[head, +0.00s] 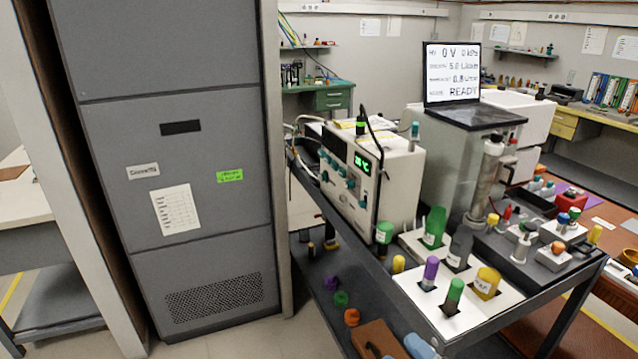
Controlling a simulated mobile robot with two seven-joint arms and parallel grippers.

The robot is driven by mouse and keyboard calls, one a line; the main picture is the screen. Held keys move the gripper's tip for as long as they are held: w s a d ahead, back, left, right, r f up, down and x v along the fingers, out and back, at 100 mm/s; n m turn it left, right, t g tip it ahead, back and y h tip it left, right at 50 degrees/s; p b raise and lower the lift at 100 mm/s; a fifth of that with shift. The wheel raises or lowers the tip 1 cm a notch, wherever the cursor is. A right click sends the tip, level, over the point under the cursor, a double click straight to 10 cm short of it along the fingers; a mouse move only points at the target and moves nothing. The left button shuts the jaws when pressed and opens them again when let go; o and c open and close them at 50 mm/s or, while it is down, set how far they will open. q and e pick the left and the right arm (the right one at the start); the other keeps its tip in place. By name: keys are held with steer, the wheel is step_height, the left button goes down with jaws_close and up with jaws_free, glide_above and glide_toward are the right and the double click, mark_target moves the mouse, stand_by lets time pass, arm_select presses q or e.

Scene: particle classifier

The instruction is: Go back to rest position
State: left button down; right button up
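No gripper and no arm of mine shows in the head view. The particle classifier setup stands on a dark cart (460,345) at the right. It includes a white instrument box (398,178) with knobs and a green lit display, and a grey unit (452,150) with a clear vertical tube. A screen (453,72) on top of the unit reads 0 V and READY.
A tall grey cabinet (180,130) fills the left, close to the cart. A white tray (440,312) at the cart's front holds capped bottles, including a yellow one (486,283). Small items lie on the lower shelf. Benches line the back. Some floor shows between cabinet and cart.

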steer(key=s+d+f+m+g+h, duration=0.25)
steer(key=s+f+m+h, duration=0.3)
steer(key=f+m, duration=0.45)
steer(key=s+d+f+m+g+h, duration=0.2)
steer(key=s+f+m+g+h, duration=0.3)
steer(key=f+m, duration=0.45)
arm_select(q)
step_height(320, 180, up, 13)
steer(key=p, duration=1.5)
steer(key=shift+s+a, duration=0.3)
steer(key=shift+a, duration=0.05)
arm_select(e)
steer(key=s+d+r+n+t, duration=0.1)
steer(key=s+r, duration=0.2)
steer(key=r, duration=0.7)
steer(key=shift+r+n, duration=0.3)
steer(key=shift+n, duration=0.05)
steer(key=shift+t, duration=0.25)
